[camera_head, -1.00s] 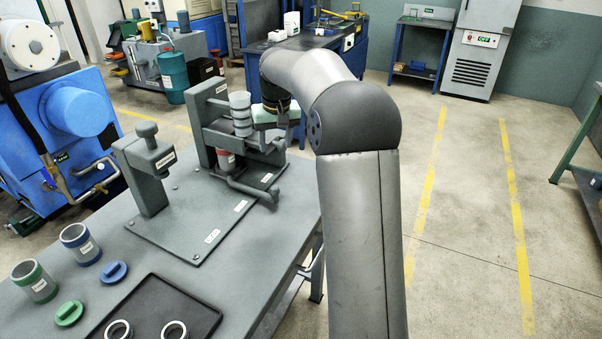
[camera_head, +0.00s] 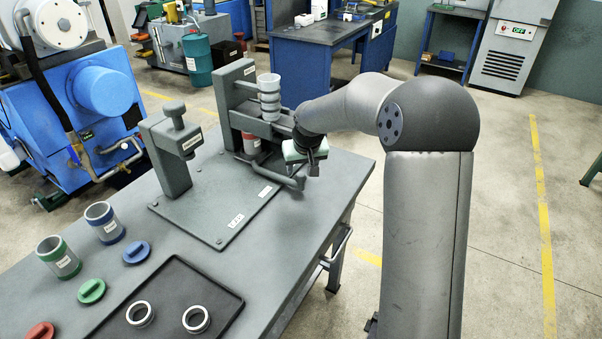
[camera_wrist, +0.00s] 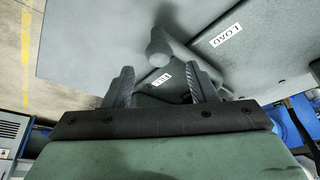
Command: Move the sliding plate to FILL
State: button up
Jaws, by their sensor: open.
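The grey ring rig stands on the table, with its base plate (camera_head: 205,215) marked by two labels. In the wrist view these read LOAD (camera_wrist: 226,35) and FILL (camera_wrist: 161,80). A grey bar handle with a rounded end (camera_head: 298,184) sticks out below the right stand; it also shows in the wrist view (camera_wrist: 158,47). Where the sliding plate itself ends is hard to tell. My gripper (camera_head: 314,170) points downward close to the handle. In the wrist view its two fingers (camera_wrist: 165,84) are apart and empty, with the FILL label and handle between and beyond them.
A stack of clear cups (camera_head: 268,98) stands on the right stand, with a red container (camera_head: 251,143) below. A press column (camera_head: 170,155) stands left. Jars, coloured lids and a black tray (camera_head: 170,300) with two rings occupy the front.

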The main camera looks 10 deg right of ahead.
aim_at(301, 173)
jog(key=x, duration=0.5)
